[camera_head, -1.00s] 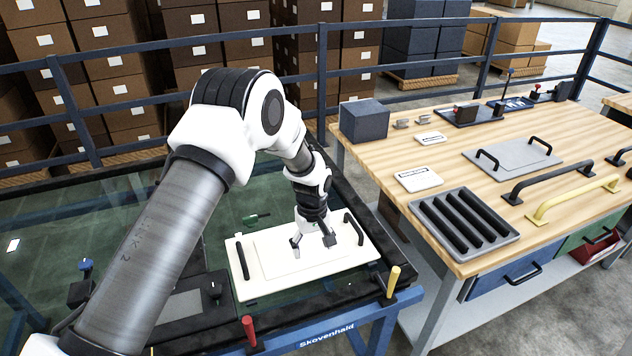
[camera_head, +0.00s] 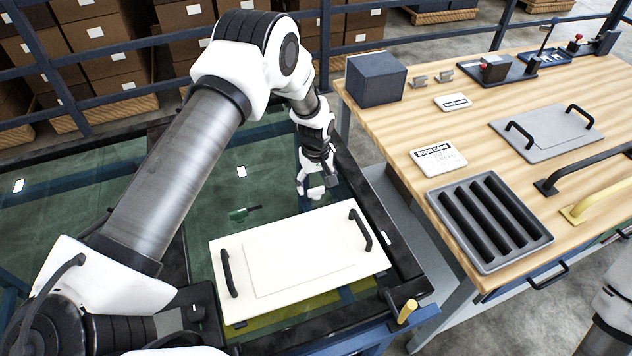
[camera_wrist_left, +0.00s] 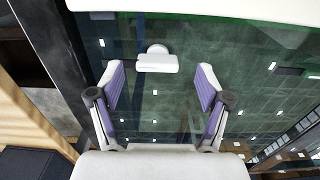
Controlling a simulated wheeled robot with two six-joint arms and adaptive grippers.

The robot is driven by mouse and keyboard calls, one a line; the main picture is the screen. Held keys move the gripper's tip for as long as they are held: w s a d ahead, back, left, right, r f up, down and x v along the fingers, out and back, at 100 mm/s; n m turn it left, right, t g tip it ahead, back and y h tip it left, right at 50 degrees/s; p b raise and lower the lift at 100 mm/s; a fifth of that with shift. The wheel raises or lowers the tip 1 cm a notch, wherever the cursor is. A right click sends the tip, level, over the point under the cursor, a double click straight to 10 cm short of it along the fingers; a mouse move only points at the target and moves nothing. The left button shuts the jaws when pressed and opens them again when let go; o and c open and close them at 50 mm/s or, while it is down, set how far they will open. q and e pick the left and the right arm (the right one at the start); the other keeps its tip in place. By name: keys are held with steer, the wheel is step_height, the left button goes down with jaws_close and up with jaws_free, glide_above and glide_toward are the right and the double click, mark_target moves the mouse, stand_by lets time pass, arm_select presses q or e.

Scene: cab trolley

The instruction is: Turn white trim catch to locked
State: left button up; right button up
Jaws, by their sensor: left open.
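The white trim panel (camera_head: 240,250) lies flat on the trolley's glass top, with two black handles. The white catch (camera_wrist_left: 157,62) shows in the left wrist view as a short bar with a round knob behind it. Its bar lies across the picture, parallel to the panel's edge at the top. My left gripper (camera_head: 317,188) is just beyond the panel's far edge in the head view, pointing down. Its purple-padded fingers (camera_wrist_left: 162,88) are spread, with the catch centred ahead between them and a gap on both sides. In the head view the gripper largely hides the catch.
A green catch (camera_head: 240,214) sits on the glass left of my left gripper. A yellow post (camera_head: 407,311) stands at the trolley's near right corner. A wooden workbench (camera_head: 405,120) at the right holds a grey slotted tray (camera_head: 447,222), handles and a box (camera_head: 376,78).

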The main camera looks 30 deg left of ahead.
mark_target(316, 191)
arm_select(q)
steer(key=f, duration=0.2)
steer(key=w+f, duration=0.1)
steer(key=shift+a, duration=0.3)
steer(key=shift+s+d+r, duration=0.2)
steer(key=shift+c, duration=0.7)
steer(key=c, duration=1)
arm_select(e)
steer(key=shift+w+r, duration=0.15)
steer(key=shift+w, duration=0.15)
steer(key=shift+f, duration=0.2)
arm_select(q)
steer(key=m+b, duration=0.2)
steer(key=m, duration=0.1)
steer(key=shift+f+m, duration=0.15)
steer(key=shift+m, duration=0.15)
steer(key=m+b, duration=0.2)
steer(key=m, duration=0.2)
steer(key=shift+s+m, duration=0.1)
steer(key=shift+m, duration=0.2)
steer(key=m+b, duration=0.1)
steer(key=m, duration=0.3)
steer(key=shift+m, duration=0.3)
steer(key=m+b, duration=0.1)
steer(key=m, duration=0.4)
steer(key=shift+a, duration=0.1)
arm_select(e)
step_height(316, 191, down, 6)
steer(key=shift+a, duration=0.15)
